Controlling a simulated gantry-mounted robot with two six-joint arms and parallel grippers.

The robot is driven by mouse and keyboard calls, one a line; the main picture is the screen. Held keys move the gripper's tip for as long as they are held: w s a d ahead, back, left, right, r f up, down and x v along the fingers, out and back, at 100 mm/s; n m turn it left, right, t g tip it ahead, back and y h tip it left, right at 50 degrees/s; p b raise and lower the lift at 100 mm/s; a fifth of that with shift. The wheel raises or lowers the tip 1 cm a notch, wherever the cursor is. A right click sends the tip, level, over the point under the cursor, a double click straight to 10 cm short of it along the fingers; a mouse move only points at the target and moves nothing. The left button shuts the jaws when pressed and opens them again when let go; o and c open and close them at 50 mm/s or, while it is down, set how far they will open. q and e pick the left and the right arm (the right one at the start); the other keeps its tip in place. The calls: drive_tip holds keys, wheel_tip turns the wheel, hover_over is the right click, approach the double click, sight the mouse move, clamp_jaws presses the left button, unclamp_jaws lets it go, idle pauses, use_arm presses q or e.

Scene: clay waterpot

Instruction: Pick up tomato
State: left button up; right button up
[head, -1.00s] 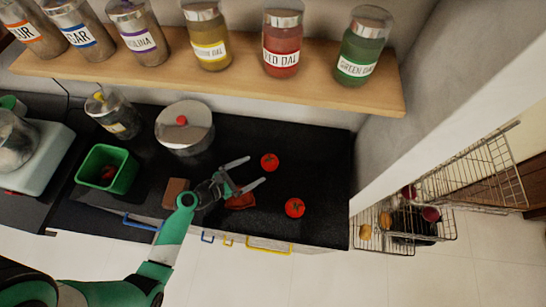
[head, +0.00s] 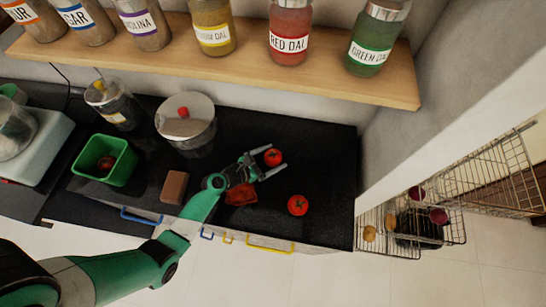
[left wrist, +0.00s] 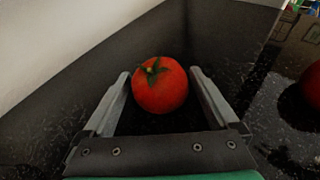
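A red tomato (head: 273,157) with a green top sits on the black counter (head: 325,160). My left gripper (head: 277,159) reaches it from the left, its fingers open on either side of it. In the left wrist view the tomato (left wrist: 160,88) lies between the two fingertips (left wrist: 160,74), with a narrow gap on each side. A second tomato (head: 298,205) sits nearer the counter's front edge; it also shows at the right edge of the left wrist view (left wrist: 312,88). My right gripper is not in view.
A red-brown item (head: 241,194) lies close beside my left gripper. A brown block (head: 174,186), a green bin (head: 120,168) with something reddish inside and a lidded steel pot (head: 185,128) stand to the left. A shelf (head: 330,80) of jars runs above the counter's back.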

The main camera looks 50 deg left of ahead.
sight(272, 158)
use_arm(q)
drive_tip(key=c, duration=1.1)
drive_tip(key=shift+r, duration=0.15)
drive_tip(key=shift+r+p, duration=0.3)
drive_tip(key=shift+p, duration=0.05)
drive_tip(key=r+p, duration=0.2)
drive_tip(key=r, duration=0.1)
drive_tip(key=s+r+p, duration=0.1)
drive_tip(key=p, duration=0.1)
drive_tip(key=shift+d+r, duration=0.25)
drive_tip(key=shift+d, duration=0.05)
drive_tip(key=s+d+r+p, duration=0.2)
drive_tip(key=s, duration=0.1)
drive_tip(key=s+d+r+p, duration=0.2)
drive_tip(key=s+r+p, duration=0.1)
drive_tip(key=s, duration=0.1)
drive_tip(key=s+d+r+p, duration=0.2)
drive_tip(key=s, duration=0.2)
drive_tip(key=shift+d+r, duration=0.3)
drive_tip(key=shift+d, duration=0.05)
